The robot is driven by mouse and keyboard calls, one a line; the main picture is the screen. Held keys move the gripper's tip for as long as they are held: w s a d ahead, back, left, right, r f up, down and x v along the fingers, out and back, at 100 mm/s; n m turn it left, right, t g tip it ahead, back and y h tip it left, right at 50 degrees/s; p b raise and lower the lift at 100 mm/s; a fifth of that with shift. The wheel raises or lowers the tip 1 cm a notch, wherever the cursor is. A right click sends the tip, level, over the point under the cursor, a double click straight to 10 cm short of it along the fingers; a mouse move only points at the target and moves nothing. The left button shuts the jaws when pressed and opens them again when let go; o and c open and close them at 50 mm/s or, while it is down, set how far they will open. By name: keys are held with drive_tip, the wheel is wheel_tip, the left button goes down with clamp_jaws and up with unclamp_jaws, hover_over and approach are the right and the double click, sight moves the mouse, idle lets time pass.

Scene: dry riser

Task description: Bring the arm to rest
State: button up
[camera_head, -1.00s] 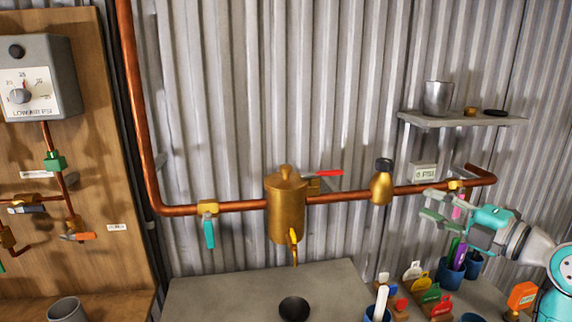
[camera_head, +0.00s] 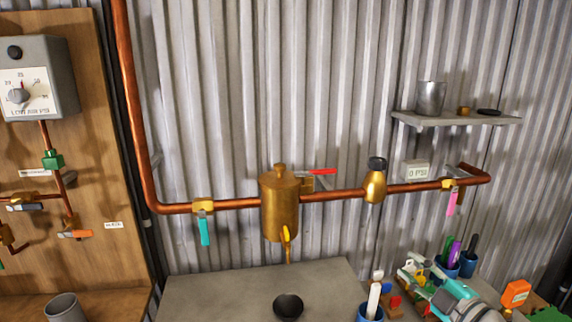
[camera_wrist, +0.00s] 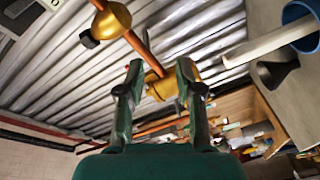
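My gripper (camera_head: 413,274) is low at the right in the head view, above the grey bench, among the coloured tags and cups there, and partly mixed with them in the picture. My teal arm reaches in from the bottom right edge. In the wrist view, my gripper (camera_wrist: 160,82) has its two dark fingers apart with nothing held between them. The copper pipe and a brass body show beyond the fingers, at a distance. The pink-handled valve (camera_head: 451,201) hangs from the right end of the pipe, clear of my gripper.
A brass canister (camera_head: 280,205) and a teal-handled valve (camera_head: 204,229) are on the pipe. Blue cups (camera_head: 467,266) with tools, a white-handled tool (camera_head: 374,299) and an orange box (camera_head: 515,294) crowd the right side. The middle of the bench (camera_head: 235,290) is mostly clear.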

drive_tip(key=s+a+f+m+g+h, duration=0.1)
drive_tip(key=s+a+f+m+h, duration=0.2)
drive_tip(key=s+f+m, duration=0.55)
drive_tip(key=s+a+f+m+h, duration=0.25)
drive_tip(key=s+f, duration=0.75)
drive_tip(key=f, duration=0.5)
drive_tip(key=s+a+r+m, duration=0.1)
drive_tip(key=s+m, duration=0.1)
drive_tip(key=s, duration=1.2)
drive_tip(key=s+a+r+m+h, duration=0.1)
drive_tip(key=s+a+m, duration=0.1)
drive_tip(key=s, duration=1.3)
drive_tip(key=shift+s+a+m+g, duration=0.2)
drive_tip(key=shift+s+m+g, duration=0.15)
drive_tip(key=shift+m, duration=0.45)
